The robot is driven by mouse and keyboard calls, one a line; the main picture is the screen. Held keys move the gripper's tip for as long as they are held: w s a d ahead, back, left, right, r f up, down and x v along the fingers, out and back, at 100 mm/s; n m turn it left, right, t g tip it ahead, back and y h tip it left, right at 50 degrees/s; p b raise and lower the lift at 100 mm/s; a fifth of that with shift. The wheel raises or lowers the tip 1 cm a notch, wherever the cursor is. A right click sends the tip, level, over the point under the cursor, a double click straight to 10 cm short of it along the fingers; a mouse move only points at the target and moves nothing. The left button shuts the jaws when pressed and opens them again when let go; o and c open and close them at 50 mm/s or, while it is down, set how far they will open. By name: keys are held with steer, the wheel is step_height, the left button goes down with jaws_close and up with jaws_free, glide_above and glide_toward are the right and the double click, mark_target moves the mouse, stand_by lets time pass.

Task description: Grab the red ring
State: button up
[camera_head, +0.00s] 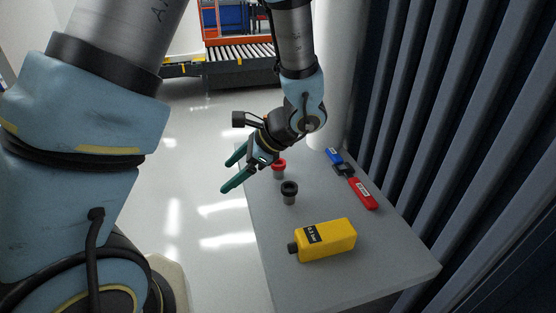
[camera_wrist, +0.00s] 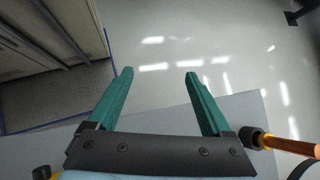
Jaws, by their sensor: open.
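The red ring (camera_head: 279,163) sits on top of a small grey post on the grey table, near the table's left edge in the head view. A similar post with a black ring (camera_head: 289,188) stands just in front of it. My gripper (camera_head: 228,172) is open and empty, to the left of the red ring and out past the table's left edge. My gripper's wrist body partly overlaps the area just behind the red ring. In the wrist view my gripper's two green fingers (camera_wrist: 161,76) are spread apart over the floor, and the red ring is not visible there.
A yellow bottle (camera_head: 328,240) lies at the front of the table (camera_head: 385,268). A red-and-blue tool (camera_head: 361,193) lies along the right side. A dark ribbed wall (camera_head: 470,130) closes off the right. Open floor (camera_head: 205,190) lies to the left.

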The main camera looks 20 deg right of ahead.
steer(key=s+d+m+t, duration=0.2)
steer(key=d+m+t, duration=0.35)
steer(key=d, duration=0.25)
steer(key=m+t+h+p, duration=0.1)
steer(key=m+t+h, duration=0.25)
steer(key=m, duration=0.25)
glide_toward(283, 165)
steer(key=r, duration=0.2)
steer(key=shift+w+d+f+p, duration=0.1)
steer(key=shift+w+f+p, duration=0.15)
steer(key=shift+p, duration=0.1)
steer(key=p+x, duration=0.1)
steer(key=x, duration=0.3)
steer(key=shift+w+f, duration=0.1)
steer(key=shift+f, duration=0.1)
steer(key=p+x, duration=0.2)
steer(key=x, duration=0.1)
steer(key=p+x, duration=0.1)
steer(key=shift+w+a+f, duration=0.15)
steer(key=shift+a+f, duration=0.1)
steer(key=shift+a, duration=0.1)
steer(key=shift+w+f, duration=0.25)
steer(key=shift+w, duration=0.1)
jaws_close()
